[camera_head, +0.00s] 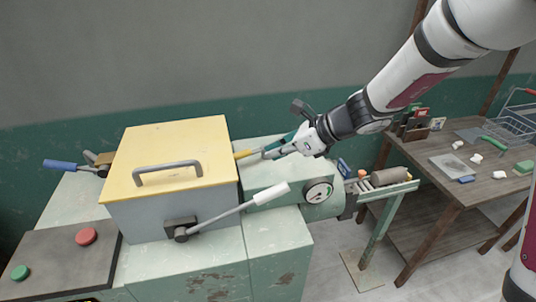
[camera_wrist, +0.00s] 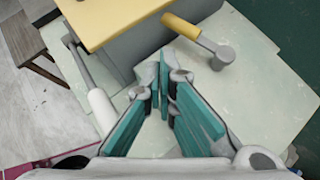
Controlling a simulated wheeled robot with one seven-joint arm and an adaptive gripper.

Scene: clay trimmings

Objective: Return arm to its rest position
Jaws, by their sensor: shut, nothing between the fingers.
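My gripper (camera_head: 274,149) is over the pale green machine, just right of the yellow-lidded box (camera_head: 180,145). Its teal fingers also show in the wrist view (camera_wrist: 163,78), with their tips together and nothing between them. In the wrist view, a yellow-handled lever (camera_wrist: 183,27) with a grey pivot lies just beyond the fingertips. In the head view the yellow handle (camera_head: 244,154) shows beside the box, partly hidden near my gripper. I cannot tell whether the fingers touch the lever. My arm reaches in from the upper right.
A white-handled lever (camera_head: 270,193) juts from the box front. A blue-handled lever (camera_head: 60,164) is at left. A panel with red (camera_head: 86,236) and green (camera_head: 20,272) buttons sits front left. A wooden table (camera_head: 440,180) with a wire basket (camera_head: 512,125) stands right. Space above the machine is clear.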

